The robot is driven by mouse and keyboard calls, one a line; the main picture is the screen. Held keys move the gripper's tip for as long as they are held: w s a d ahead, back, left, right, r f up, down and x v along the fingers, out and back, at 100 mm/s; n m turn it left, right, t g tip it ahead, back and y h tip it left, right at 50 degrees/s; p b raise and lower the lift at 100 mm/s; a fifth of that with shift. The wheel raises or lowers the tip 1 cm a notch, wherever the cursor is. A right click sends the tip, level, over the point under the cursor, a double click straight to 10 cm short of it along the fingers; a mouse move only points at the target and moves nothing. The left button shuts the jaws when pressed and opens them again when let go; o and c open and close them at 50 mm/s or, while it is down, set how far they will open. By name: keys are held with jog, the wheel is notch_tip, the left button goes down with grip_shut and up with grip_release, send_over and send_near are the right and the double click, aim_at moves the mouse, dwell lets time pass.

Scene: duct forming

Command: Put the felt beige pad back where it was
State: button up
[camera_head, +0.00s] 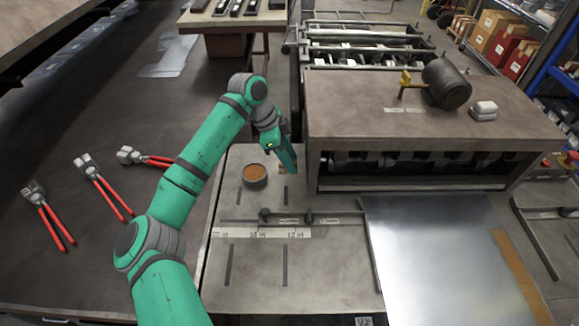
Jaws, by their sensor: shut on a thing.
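My gripper (288,165) points down over the grey work surface, just left of the raised bench. It is shut on a small beige piece (282,171), which fits the felt beige pad. Only a little of the pad shows beside the fingers; the rest is hidden. I cannot tell whether the pad touches the surface below.
A round tin with orange-brown contents (255,174) stands close left of my gripper. A rail (320,217) and a ruler strip (262,232) lie nearer. Red-handled snips (104,188) lie left.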

jog(key=shift+w+f, duration=0.1)
jog(key=shift+f, duration=1.7)
jog(key=shift+f, duration=0.15)
jog(key=o, duration=1)
jog(key=v, duration=1.2)
